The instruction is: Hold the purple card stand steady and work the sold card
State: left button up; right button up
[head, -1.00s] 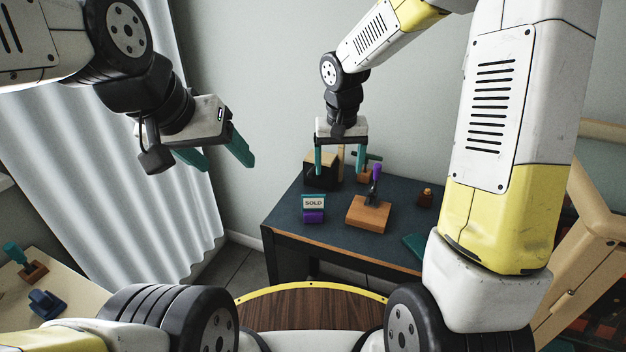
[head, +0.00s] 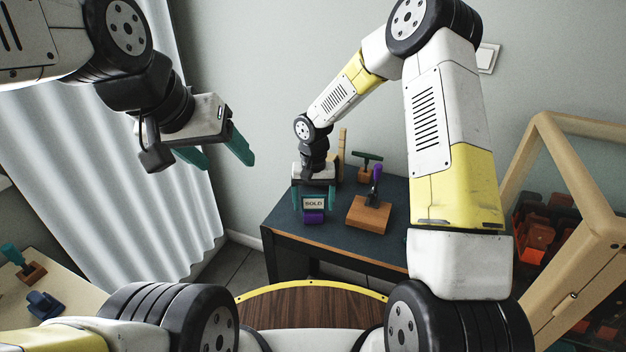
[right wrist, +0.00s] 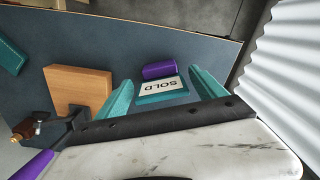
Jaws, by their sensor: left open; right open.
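The purple card stand (head: 314,217) is on the dark blue table near its front left edge. The white SOLD card (head: 313,203) with a teal border shows upright just above it. In the right wrist view, the card (right wrist: 160,87) and the purple stand (right wrist: 159,70) lie between the fingers. My right gripper (head: 314,199) is open, its teal fingers on either side of the card, with gaps visible in the wrist view. My left gripper (head: 229,163) is open and empty in the air, well left of the table.
A wooden block (head: 369,215) with a purple-handled press stands right of the card stand. A teal-handled tool (head: 367,165) is behind it. A pale side table (head: 65,285) with small tools is at the lower left. A wooden-framed case (head: 565,140) stands at the right.

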aim_at(313, 212)
notch_tip(313, 212, down, 5)
dwell(0.3)
jog(key=c, duration=0.9)
jog(key=o, duration=0.9)
jog(key=shift+r, duration=0.1)
